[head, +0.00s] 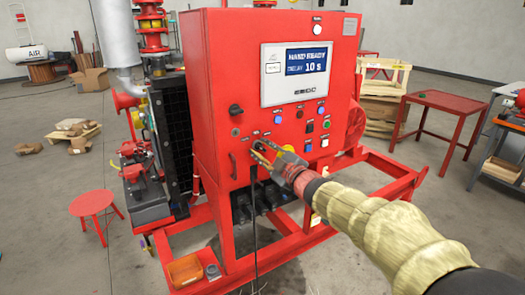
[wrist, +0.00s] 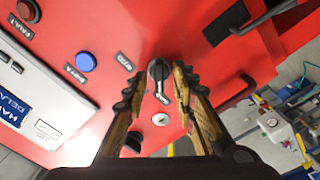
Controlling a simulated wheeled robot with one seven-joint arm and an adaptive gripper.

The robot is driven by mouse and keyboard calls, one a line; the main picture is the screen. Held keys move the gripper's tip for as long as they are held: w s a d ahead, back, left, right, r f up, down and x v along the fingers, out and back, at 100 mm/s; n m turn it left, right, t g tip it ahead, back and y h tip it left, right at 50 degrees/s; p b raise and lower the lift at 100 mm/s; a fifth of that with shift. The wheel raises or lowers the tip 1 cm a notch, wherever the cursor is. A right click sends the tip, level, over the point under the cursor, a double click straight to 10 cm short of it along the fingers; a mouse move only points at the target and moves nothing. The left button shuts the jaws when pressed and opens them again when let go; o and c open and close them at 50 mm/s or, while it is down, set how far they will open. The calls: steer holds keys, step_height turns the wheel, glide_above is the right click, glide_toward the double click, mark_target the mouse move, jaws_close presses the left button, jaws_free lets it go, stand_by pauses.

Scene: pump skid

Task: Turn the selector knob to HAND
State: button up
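The selector knob (wrist: 158,73) is a small dark knob with a grey bar on the red cabinet front. In the wrist view it lies between the tips of my gripper (wrist: 160,80). The fingers stand open on either side of it, with gaps showing. An AUTO label (wrist: 125,61) is at its upper left, and another small label, too small to read surely, is at the knob's lower end. In the head view my gripper (head: 265,153) is at the cabinet front and hides the knob. The cabinet's display (head: 307,62) reads HAND READY, DELAY 10 s.
A blue button (wrist: 85,61) and a red button (wrist: 27,10) are to the left in the wrist view. A keyed lock (wrist: 161,119) sits just below the knob. The red skid frame (head: 225,262) surrounds the cabinet's base.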

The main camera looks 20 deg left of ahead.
steer(key=shift+s+d, duration=0.1)
steer(key=v, duration=1.1)
steer(key=shift+s+d, duration=0.3)
